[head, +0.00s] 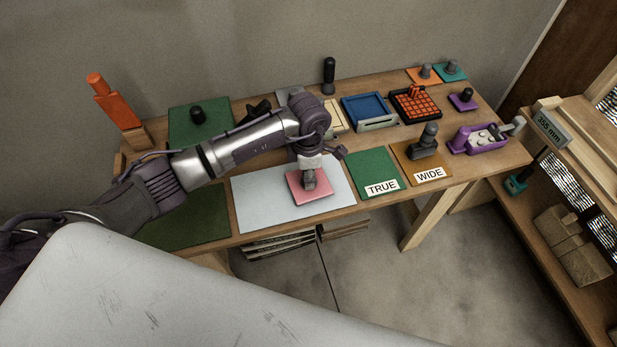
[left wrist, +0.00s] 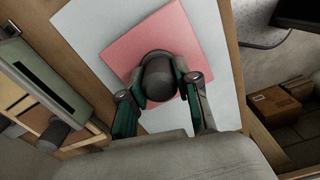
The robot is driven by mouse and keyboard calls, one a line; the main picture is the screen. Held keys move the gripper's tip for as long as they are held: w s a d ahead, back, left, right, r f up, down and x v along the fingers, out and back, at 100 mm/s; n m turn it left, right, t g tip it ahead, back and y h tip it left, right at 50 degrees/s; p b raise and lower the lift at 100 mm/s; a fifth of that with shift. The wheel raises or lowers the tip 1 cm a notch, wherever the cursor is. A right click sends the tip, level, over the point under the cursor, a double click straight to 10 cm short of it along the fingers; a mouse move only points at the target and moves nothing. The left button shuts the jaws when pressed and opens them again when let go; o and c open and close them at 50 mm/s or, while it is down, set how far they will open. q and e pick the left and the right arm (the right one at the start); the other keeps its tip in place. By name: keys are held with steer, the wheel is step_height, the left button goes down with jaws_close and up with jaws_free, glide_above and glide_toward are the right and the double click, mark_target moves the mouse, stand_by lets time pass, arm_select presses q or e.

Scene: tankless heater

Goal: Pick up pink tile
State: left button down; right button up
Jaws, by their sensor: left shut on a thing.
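The pink tile (head: 305,194) is a flat square with a dark grey knob on top. It is over the white sheet (head: 253,203) on the workbench; I cannot tell whether it touches the sheet. My left gripper (head: 310,180) reaches down from above and is shut on the tile's knob. In the left wrist view, the two fingers (left wrist: 160,90) sit on either side of the round knob, with the pink tile (left wrist: 140,45) around it. My right gripper is not in view.
A green TRUE mat (head: 372,170) and a brown WIDE mat (head: 423,158) lie to the right. A blue tray (head: 369,110), an orange grid block (head: 414,104) and a purple device (head: 480,138) stand farther back and right. A green mat (head: 190,220) lies at left.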

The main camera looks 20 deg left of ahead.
arm_select(q)
steer(key=r, duration=0.2)
steer(key=d+r+b, duration=0.1)
steer(key=shift+d+r+b, duration=0.2)
steer(key=shift+r+b, duration=0.1)
steer(key=shift+r, duration=0.1)
steer(key=s+d+r+b, duration=0.2)
steer(key=d+r, duration=0.4)
steer(key=d, duration=0.4)
steer(key=shift+s+r+b, duration=0.15)
steer(key=shift+r+b, duration=0.05)
steer(key=shift+b, duration=0.2)
